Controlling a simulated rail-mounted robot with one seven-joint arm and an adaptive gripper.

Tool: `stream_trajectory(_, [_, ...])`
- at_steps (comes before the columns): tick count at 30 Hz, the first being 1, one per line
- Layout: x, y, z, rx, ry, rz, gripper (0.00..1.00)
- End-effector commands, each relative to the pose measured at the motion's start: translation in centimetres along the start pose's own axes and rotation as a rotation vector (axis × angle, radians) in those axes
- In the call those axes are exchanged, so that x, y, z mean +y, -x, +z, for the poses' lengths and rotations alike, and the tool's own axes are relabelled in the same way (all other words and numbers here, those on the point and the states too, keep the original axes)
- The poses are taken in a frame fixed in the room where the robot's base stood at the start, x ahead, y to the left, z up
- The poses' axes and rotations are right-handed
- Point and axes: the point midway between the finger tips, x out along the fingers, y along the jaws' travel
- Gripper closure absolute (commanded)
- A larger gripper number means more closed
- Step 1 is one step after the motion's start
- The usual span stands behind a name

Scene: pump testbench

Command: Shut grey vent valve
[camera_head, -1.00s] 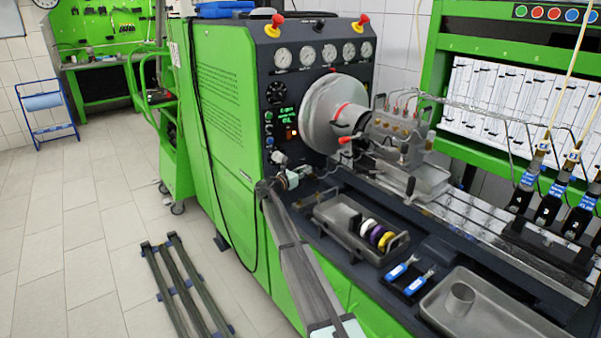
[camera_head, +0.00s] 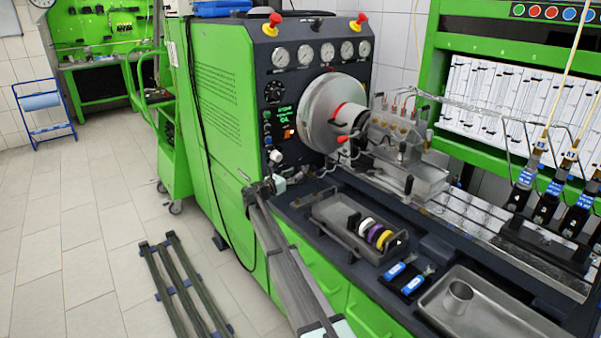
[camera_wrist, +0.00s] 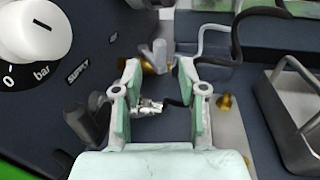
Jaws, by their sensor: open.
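In the wrist view a small grey upright handle (camera_wrist: 159,52) stands on a brass fitting just beyond and between my fingertips; it looks like the grey vent valve. My gripper (camera_wrist: 158,72) is open, with one pale green padded finger on each side of the gap. No contact with the handle shows. A silver fitting (camera_wrist: 148,106) with a black hose lies lower down between the fingers. In the head view my gripper (camera_head: 279,184) is at the left end of the bench, below the gauge panel; the valve cannot be made out there.
A white pressure knob (camera_wrist: 38,30) marked bar is at the upper left of the wrist view. A dark lever (camera_wrist: 88,120) is close beside my left finger. Black hoses (camera_wrist: 238,30) curve at the upper right. A metal tray (camera_wrist: 290,120) is on the right.

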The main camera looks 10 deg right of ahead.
Motion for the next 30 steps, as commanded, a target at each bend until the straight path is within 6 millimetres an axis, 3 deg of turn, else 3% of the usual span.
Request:
stream_trajectory(3, [-0.1, 2.5, 0.0, 0.0, 0.0, 0.001, 0.59])
stream_trajectory(9, [-0.1, 5.1, 0.0, 0.0, 0.0, 0.0, 0.59])
stream_trajectory(22, [0.0, 6.0, 0.0, 0.0, 0.0, 0.0, 0.59])
stream_trajectory(25, [-0.1, 6.1, -0.2, 0.003, -0.002, 0.001, 0.94])
stream_trajectory(26, [-0.1, 6.1, -0.4, 0.006, -0.004, 0.002, 1.0])
stream_trajectory(30, [-1.1, 6.3, -2.8, 0.046, -0.037, 0.012, 1.0])
